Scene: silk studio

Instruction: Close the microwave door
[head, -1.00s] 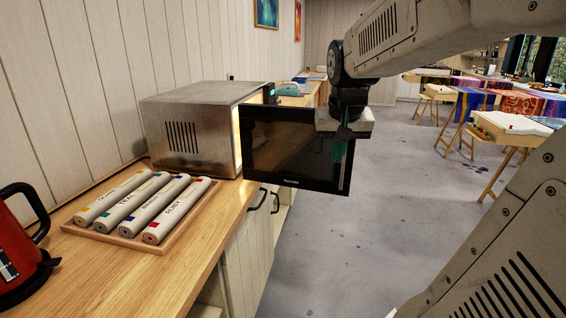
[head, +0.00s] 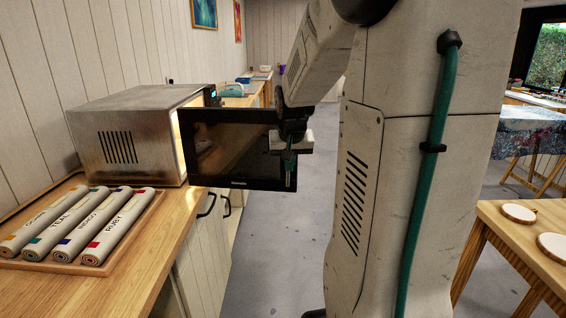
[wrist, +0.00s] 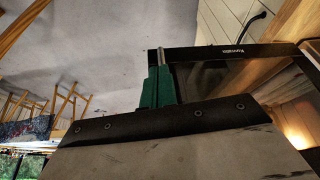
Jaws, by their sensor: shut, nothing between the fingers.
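The microwave (head: 112,125) is a brushed metal box on the wooden counter, with slotted vents on its side. Its black door (head: 222,152) stands wide open, swung out past the counter edge over the floor, and light shows from the cavity. My gripper (head: 290,182) is at the free right end of the door, fingers pointing down. In the wrist view its green fingers (wrist: 157,82) are together with nothing between them, beside the door's dark frame (wrist: 225,52). I cannot tell whether they touch the door.
A wooden tray (head: 140,222) with several labelled rolls lies on the counter (head: 105,290) in front of the microwave. Cabinets with dark handles are below. A table (head: 500,235) with round wooden pieces stands at the right. Grey floor (head: 262,245) is open beneath the door.

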